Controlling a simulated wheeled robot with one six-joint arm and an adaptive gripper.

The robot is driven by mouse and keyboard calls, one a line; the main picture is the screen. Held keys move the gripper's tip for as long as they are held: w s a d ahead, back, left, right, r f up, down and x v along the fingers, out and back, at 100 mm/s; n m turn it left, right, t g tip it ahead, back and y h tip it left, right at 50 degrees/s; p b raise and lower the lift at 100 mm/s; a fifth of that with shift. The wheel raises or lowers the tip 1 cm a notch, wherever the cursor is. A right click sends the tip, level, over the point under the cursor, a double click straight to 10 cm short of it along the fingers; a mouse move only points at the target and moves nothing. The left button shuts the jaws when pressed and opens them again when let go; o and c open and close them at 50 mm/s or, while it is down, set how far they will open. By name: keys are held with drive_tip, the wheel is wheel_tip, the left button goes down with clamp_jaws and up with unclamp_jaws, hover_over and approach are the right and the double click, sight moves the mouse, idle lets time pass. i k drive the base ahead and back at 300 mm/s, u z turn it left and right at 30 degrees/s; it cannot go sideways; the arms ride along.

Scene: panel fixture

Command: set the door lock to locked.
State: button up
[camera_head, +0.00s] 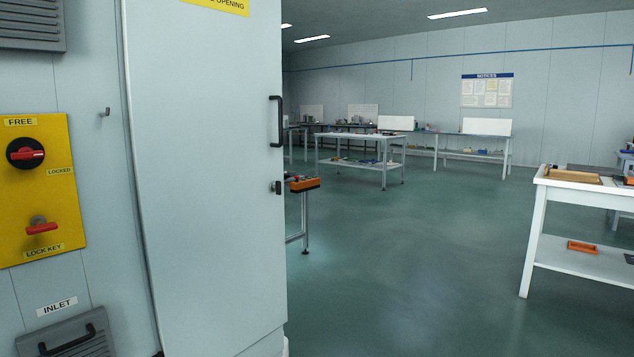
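A yellow lock panel (66,215) is on the cabinet wall at the left edge of the head view. It carries a round black rotary switch (14,146) with a red grip bar (31,155) lying roughly level. A FREE label (20,122) is above the switch, and a LOCKED label (60,171) is to its lower right. I cannot tell for sure which mark the bar indicates. Below, a red lock key (42,228) sits in a grey socket above a LOCK KEY label (44,249). My gripper is not in view.
A tall pale door (205,190) stands right of the panel, with a black handle (277,121) and a small latch (276,187). A hook (104,112) is between them. An INLET cover (75,342) is below. Open green floor (420,260) lies right; a white bench (534,230) stands far right.

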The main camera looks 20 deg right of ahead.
sight(276, 185)
drive_tip(key=u, duration=0.1)
drive_tip(key=i, duration=0.85)
drive_tip(key=u, duration=0.4)
